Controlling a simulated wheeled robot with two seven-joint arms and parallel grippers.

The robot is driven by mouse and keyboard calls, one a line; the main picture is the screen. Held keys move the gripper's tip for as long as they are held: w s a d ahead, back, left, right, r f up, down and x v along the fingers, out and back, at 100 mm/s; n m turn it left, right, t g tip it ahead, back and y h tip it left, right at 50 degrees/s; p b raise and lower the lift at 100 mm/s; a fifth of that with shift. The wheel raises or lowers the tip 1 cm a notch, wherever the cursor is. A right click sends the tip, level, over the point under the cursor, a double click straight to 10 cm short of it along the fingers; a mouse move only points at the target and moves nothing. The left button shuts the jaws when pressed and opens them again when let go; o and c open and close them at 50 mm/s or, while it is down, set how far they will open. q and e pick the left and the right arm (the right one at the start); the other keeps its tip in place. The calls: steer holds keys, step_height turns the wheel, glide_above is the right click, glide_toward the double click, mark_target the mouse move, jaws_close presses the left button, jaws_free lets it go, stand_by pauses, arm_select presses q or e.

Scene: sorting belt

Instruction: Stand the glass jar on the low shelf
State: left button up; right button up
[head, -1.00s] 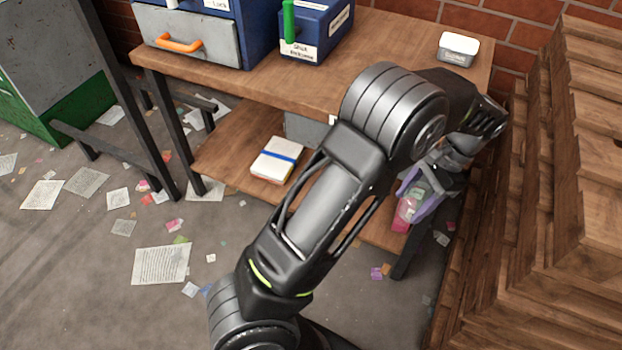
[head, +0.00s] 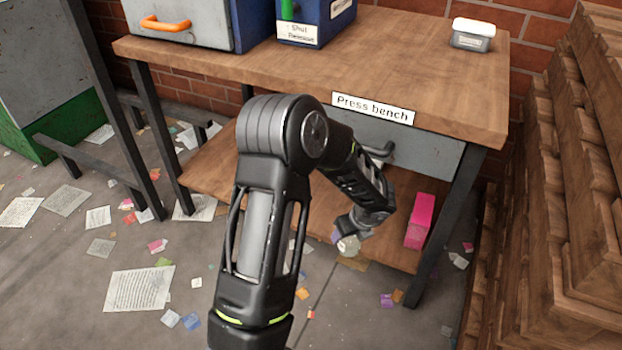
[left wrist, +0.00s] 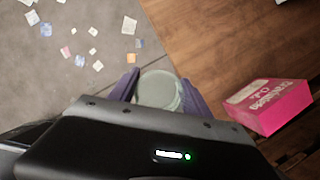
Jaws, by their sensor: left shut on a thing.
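My left gripper (head: 343,240) is shut on the glass jar (head: 349,246), which shows at its tip in the head view. In the left wrist view the pale, round jar (left wrist: 158,90) sits between the two purple fingers, with its lower part hidden by the gripper body. The low shelf (head: 210,165) is the brown wooden board under the press bench. In the left wrist view the jar is seen at the front edge of the shelf (left wrist: 220,45), with floor on its left. I cannot tell its height above the board. My right gripper is not in view.
A pink box (head: 417,220) stands on the shelf's right end, to the right of the jar. The bench top (head: 400,55) and a grey drawer front (head: 425,150) lie above. Stacked wood (head: 570,170) is at the right. Papers litter the floor.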

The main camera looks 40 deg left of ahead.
arm_select(q)
steer(key=s+a+f+m+t+h, duration=0.2)
steer(key=a+f+m, duration=0.3)
steer(key=a+m, duration=0.6)
steer(key=shift+s+a+f+m+t+h, duration=0.25)
steer(key=shift+f+m+t+h, duration=0.2)
steer(key=shift+h, duration=0.35)
steer(key=shift+w, duration=0.1)
steer(key=w+b, duration=0.2)
steer(key=w, duration=0.3)
steer(key=w+a+b, duration=0.1)
steer(key=w+b, duration=0.1)
steer(key=w, duration=0.4)
steer(key=w+a+b, duration=0.1)
steer(key=w+b, duration=0.1)
steer(key=w, duration=0.4)
steer(key=shift+w+a+f+b, duration=0.1)
steer(key=shift+a+b, duration=0.15)
steer(key=shift+b, duration=0.15)
steer(key=shift+w+a, duration=0.1)
steer(key=shift+w, duration=0.15)
